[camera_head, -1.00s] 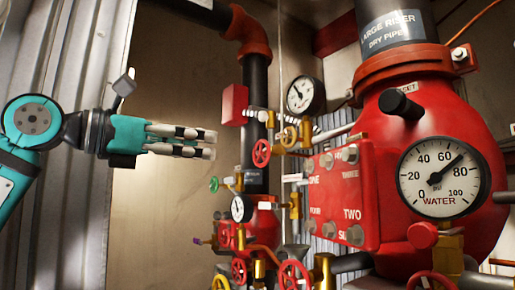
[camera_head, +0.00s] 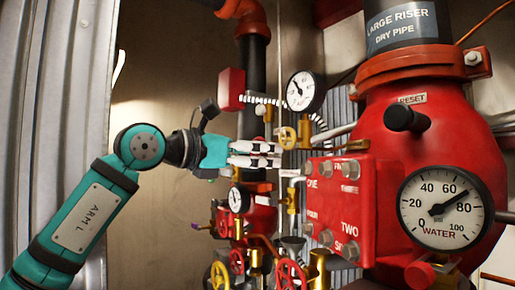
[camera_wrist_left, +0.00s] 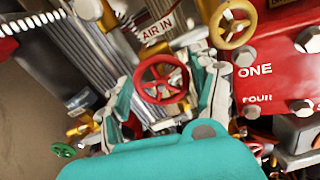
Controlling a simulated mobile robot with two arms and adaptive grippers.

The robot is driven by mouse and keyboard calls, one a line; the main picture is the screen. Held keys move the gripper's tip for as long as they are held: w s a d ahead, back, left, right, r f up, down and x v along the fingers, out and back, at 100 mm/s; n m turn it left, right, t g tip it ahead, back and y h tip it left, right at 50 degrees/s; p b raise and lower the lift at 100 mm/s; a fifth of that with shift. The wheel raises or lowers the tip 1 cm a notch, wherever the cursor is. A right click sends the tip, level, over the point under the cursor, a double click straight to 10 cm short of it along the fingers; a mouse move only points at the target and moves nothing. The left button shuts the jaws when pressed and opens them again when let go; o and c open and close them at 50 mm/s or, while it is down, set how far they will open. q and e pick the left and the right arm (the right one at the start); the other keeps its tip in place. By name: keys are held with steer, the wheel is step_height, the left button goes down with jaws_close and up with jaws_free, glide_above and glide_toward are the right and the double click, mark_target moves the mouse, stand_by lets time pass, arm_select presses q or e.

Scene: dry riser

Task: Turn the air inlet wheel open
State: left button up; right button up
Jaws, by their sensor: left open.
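The air inlet wheel (camera_wrist_left: 161,82) is a small red handwheel beside a white "AIR IN" tag (camera_wrist_left: 158,29) in the left wrist view. My left gripper (camera_wrist_left: 165,88) is open, with one finger on each side of the wheel in that view. I cannot tell whether the fingers touch it. In the head view my left gripper (camera_head: 280,155) points right at the valve cluster, and its fingers hide the red wheel. My right gripper is not in view.
A yellow wheel (camera_head: 287,138) and a pressure gauge (camera_head: 304,91) sit close by. A red numbered box (camera_head: 345,205) and the large red riser (camera_head: 440,140) stand to the right. Red and yellow wheels crowd below. A bare wall (camera_head: 150,75) lies left.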

arm_select(q)
steer(key=shift+a, duration=0.1)
steer(key=shift+s, duration=0.1)
steer(key=c, duration=0.5)
steer(key=shift+r, duration=0.1)
steer(key=c, duration=0.4)
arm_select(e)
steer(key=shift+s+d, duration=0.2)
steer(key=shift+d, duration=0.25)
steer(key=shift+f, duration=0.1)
